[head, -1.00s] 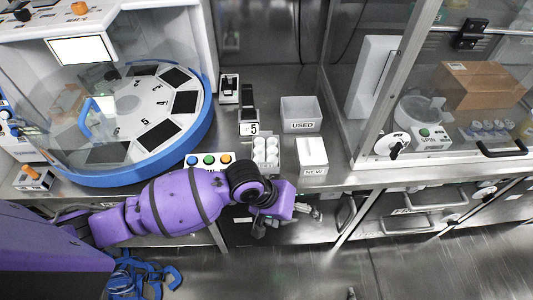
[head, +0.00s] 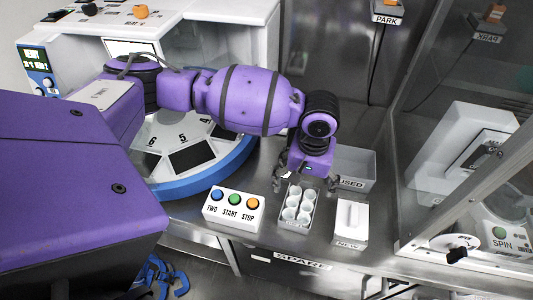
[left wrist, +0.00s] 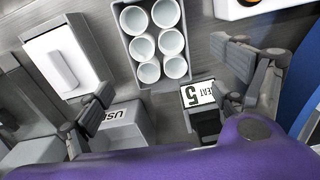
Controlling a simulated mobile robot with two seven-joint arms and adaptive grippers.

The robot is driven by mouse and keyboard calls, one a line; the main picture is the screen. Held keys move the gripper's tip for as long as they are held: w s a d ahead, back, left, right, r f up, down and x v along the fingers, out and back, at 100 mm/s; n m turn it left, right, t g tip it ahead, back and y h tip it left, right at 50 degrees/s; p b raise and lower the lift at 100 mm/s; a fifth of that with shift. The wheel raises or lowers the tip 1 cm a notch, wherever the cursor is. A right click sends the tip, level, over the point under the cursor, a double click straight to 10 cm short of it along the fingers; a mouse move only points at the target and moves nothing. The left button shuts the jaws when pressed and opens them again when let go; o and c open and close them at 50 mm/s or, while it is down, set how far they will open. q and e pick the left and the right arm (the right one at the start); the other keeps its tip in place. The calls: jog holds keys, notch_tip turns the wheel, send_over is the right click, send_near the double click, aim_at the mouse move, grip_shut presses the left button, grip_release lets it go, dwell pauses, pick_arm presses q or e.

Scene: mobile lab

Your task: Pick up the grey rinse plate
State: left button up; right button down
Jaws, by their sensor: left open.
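I cannot tell for certain which thing is the grey rinse plate. A stand marked SEAT 5 (left wrist: 197,94) with a dark block by it shows in the left wrist view; in the head view my left gripper hides that spot. A grey rack (head: 298,222) holds several white cups; it is also in the left wrist view (left wrist: 147,81). My left gripper (head: 306,183) is open above the bench, beside the back of the rack. In the left wrist view its spread fingers (left wrist: 163,92) have nothing visible gripped between them. My right gripper is not in view.
A blue-rimmed turntable (head: 228,168) with dark slots stands left. A button box (head: 232,211) is left of the rack. The USED bin (head: 357,167) and white NEW box (head: 351,222) are right of it. A glass-fronted cabinet with a SPIN device (head: 497,240) is further right.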

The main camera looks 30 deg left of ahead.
aim_at(301, 198)
pick_arm(q)
jog(key=f, duration=0.1)
jog(key=s+f, duration=0.1)
jog(key=f, duration=0.4)
jog(key=shift+w+f, duration=0.2)
jog(key=shift+f, duration=0.1)
jog(key=shift+f+b, duration=0.3)
jog(key=shift+d, duration=0.1)
jog(key=c, duration=1.1)
jog(key=shift+c, duration=0.9)
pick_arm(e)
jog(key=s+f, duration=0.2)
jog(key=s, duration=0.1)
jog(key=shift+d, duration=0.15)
pick_arm(q)
jog(key=shift+r, duration=0.1)
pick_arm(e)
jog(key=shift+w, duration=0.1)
